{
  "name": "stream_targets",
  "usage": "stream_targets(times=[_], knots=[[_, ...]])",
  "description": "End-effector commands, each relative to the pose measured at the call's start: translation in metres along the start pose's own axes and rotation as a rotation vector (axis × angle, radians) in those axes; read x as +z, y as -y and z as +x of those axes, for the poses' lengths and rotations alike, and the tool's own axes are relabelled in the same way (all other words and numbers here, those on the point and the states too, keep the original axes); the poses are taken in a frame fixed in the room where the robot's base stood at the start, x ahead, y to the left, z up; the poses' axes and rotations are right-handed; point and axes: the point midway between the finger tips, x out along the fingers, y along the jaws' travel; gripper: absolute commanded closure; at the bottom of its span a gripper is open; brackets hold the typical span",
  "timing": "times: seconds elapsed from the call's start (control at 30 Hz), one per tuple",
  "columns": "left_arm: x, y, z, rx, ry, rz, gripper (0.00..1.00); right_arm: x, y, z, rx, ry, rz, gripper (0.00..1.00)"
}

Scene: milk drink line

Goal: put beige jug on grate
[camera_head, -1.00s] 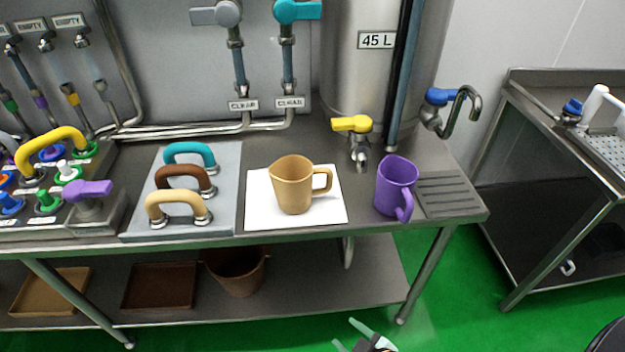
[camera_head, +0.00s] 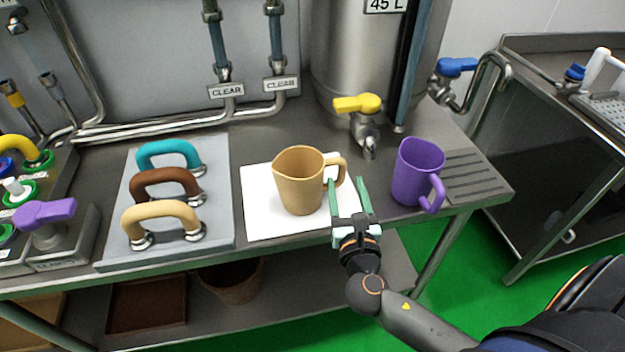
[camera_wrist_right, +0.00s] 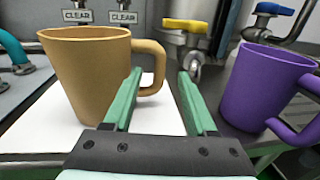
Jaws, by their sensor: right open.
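The beige jug (camera_head: 299,182) stands upright on a white mat (camera_head: 262,222) in the head view, its handle pointing right. My right gripper (camera_head: 348,184) is open and empty at the handle side of the jug. In the right wrist view the jug (camera_wrist_right: 88,75) is at the left and its handle is beside and beyond the left finger of the gripper (camera_wrist_right: 158,80); I cannot tell whether they touch. The grate (camera_head: 480,176) is a dark slotted panel at the right end of the counter. My left gripper is not in view.
A purple jug (camera_head: 416,172) stands between the white mat and the grate, close to the grate's left edge; it also shows in the right wrist view (camera_wrist_right: 262,85). A yellow-handled tap (camera_head: 358,104) and a blue-handled tap (camera_head: 456,68) are behind. A grey panel with handles (camera_head: 222,150) is left.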

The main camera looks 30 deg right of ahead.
Motion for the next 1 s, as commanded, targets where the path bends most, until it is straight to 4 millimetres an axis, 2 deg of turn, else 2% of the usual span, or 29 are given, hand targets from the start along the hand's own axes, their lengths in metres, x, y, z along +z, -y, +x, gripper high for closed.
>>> stream_targets(times=[0.1,0.33,0.63,0.93,1.0], knots=[[0.003,0.0,0.002,0.0,0.001,0.0,0.5,0.0,0.0,0.018,-0.001,0.002,0.002,0.43],[0.004,0.0,0.003,0.001,0.001,0.0,0.5,-0.001,0.0,0.036,0.0,-0.001,0.004,0.43],[0.011,0.0,0.01,0.001,0.001,0.0,0.5,-0.002,0.0,0.08,0.0,0.0,0.004,0.43],[0.011,0.0,0.01,0.001,0.002,0.0,0.5,-0.001,0.0,0.085,0.001,-0.004,0.004,0.43],[0.01,0.0,0.01,0.001,0.001,0.001,0.5,-0.001,0.0,0.085,0.001,-0.004,0.004,0.48]])
